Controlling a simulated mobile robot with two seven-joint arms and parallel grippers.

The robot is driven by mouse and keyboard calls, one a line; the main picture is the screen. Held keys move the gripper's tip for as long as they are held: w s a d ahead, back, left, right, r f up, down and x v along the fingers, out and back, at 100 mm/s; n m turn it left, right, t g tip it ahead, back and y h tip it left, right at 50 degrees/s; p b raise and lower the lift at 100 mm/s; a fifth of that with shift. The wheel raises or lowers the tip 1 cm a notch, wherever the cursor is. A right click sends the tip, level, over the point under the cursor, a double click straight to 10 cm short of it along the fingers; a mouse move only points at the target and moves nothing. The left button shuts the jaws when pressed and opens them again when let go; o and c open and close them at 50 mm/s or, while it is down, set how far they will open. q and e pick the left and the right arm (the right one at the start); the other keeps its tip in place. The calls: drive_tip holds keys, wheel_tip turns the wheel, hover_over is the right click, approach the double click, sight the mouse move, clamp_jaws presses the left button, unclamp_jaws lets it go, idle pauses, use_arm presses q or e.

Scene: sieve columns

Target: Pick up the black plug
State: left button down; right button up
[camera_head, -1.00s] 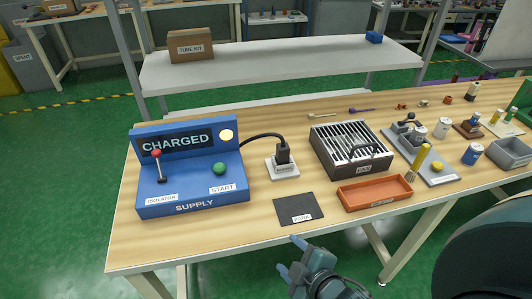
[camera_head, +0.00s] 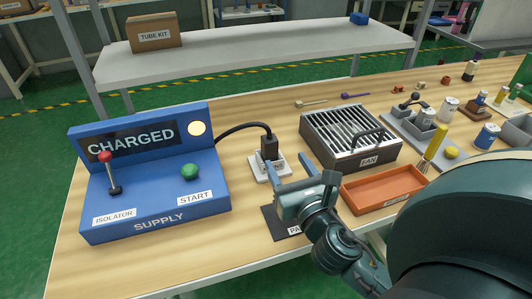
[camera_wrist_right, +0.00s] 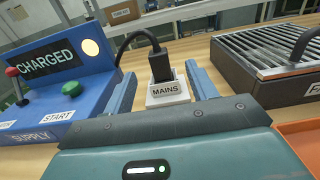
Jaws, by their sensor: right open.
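The black plug (camera_head: 269,147) stands upright in the white socket block labelled MAINS (camera_head: 261,175), with a black cable running from its top to the blue supply box (camera_head: 150,180). In the right wrist view the plug (camera_wrist_right: 160,68) shows between my fingers, beyond their tips, with the MAINS block (camera_wrist_right: 168,95) under it. My right gripper (camera_head: 291,168) is open and empty, in front of the plug and apart from it. It also shows in the wrist view (camera_wrist_right: 160,85). My left gripper is not in view.
The supply box reads CHARGED, with a lit round lamp (camera_head: 196,128), a red-knobbed lever (camera_head: 107,158) and a green button (camera_head: 190,171). A dark mat (camera_head: 273,222) lies under my right gripper. A grilled FAN box (camera_head: 350,140) and an orange tray (camera_head: 382,190) stand to the right.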

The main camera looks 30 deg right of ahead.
sight(277, 147)
drive_tip(key=x, duration=0.6)
drive_tip(key=shift+w+p, duration=0.3)
drive_tip(key=shift+w, duration=0.05)
drive_tip(key=x, duration=0.5)
drive_tip(key=shift+w+a+f, duration=0.1)
drive_tip(key=shift+w+a, duration=0.05)
drive_tip(key=shift+w, duration=0.2)
drive_tip(key=c, duration=1.1)
